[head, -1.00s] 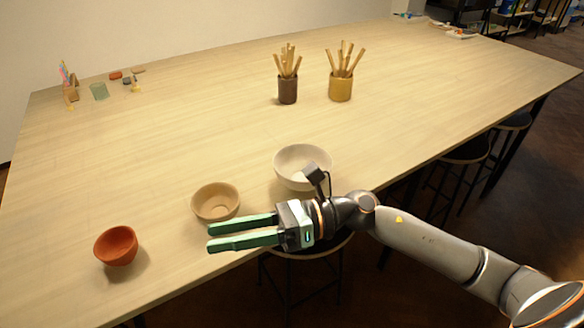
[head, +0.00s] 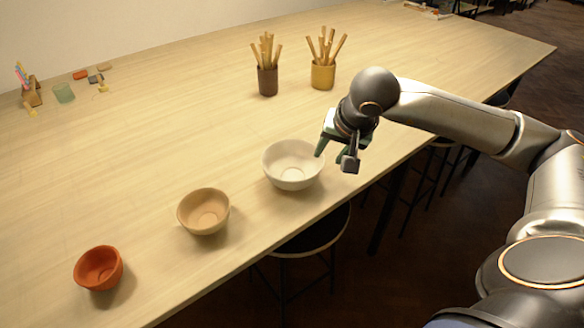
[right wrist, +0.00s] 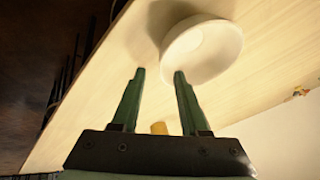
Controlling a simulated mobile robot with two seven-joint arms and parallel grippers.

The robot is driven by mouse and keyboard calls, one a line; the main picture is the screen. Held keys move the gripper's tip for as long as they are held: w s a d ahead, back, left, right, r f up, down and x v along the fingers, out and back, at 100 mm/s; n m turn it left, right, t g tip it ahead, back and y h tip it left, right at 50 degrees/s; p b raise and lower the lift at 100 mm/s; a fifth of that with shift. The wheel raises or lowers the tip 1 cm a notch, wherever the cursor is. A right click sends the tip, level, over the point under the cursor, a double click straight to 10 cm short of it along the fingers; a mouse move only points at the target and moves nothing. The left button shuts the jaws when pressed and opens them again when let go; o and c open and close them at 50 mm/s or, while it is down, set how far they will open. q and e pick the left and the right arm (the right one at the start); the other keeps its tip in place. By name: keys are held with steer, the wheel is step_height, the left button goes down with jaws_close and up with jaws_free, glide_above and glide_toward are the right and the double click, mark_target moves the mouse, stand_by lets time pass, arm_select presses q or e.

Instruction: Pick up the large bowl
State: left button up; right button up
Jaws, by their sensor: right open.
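The large bowl (head: 292,165) is white and stands upright on the table near its front edge, the rightmost of three bowls. It also shows in the right wrist view (right wrist: 203,50), just beyond the fingertips. My right gripper (head: 331,155) is at the right rim of the bowl in the head view, fingers pointing down toward it. Its green fingers are apart and empty in the right wrist view (right wrist: 158,74). Whether a finger touches the rim I cannot tell. My left gripper is not in view.
A tan bowl (head: 204,212) and a smaller orange bowl (head: 98,268) stand to the left along the front edge. A dark cup (head: 267,82) and a yellow cup (head: 323,76) with wooden tools stand behind. Stools (head: 310,235) are below the edge. The table's middle is clear.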

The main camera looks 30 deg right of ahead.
mark_target(322, 163)
steer(key=x, duration=0.3)
steer(key=p+x, duration=0.1)
steer(key=x, duration=0.3)
steer(key=shift+w+a+f, duration=0.1)
steer(key=shift+a, duration=0.1)
jaws_close()
stand_by(1.2)
